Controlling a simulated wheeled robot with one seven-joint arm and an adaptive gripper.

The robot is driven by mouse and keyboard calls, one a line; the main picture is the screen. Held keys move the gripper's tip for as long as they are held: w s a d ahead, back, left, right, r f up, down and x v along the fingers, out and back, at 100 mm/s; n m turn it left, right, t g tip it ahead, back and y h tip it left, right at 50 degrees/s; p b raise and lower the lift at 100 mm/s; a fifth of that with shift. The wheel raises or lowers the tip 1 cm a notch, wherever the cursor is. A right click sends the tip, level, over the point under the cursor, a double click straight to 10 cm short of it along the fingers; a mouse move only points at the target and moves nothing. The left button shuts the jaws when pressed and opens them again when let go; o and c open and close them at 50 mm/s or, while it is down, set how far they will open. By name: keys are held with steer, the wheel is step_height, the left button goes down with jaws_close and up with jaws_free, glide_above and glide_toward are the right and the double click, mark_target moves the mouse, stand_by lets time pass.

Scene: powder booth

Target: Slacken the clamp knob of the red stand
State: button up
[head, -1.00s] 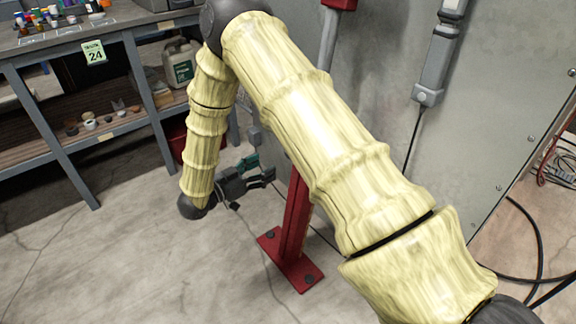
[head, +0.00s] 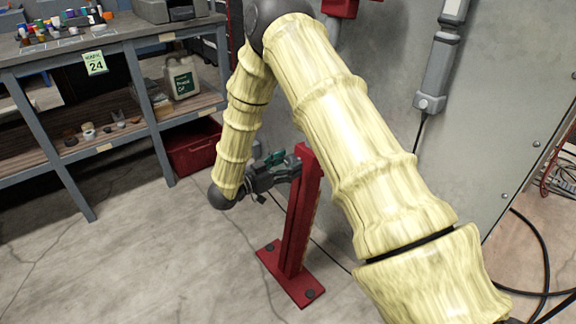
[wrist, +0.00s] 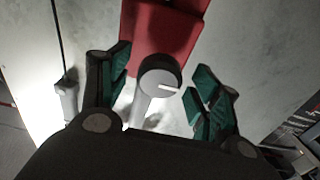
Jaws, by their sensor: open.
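The red stand (head: 302,220) rises from a bolted red foot plate in the head view, partly behind my arm. In the wrist view its red body (wrist: 165,35) fills the top middle. The clamp knob (wrist: 160,82), grey and round with a white line on its face, sits at the near end of that red body. My gripper (wrist: 161,66) is open, with one teal-padded finger on each side of the knob and visible gaps to both. In the head view my gripper (head: 276,165) is at the upper part of the stand, and the knob cannot be made out.
A grey workbench (head: 110,40) with shelves and small pots stands at the left. A red bin (head: 192,147) is on the floor beside it. A metal wall panel is behind the stand, and black cables (head: 540,250) lie at the right. The floor at front left is clear.

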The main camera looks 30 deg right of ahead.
steer(key=shift+d, duration=0.25)
steer(key=c, duration=1)
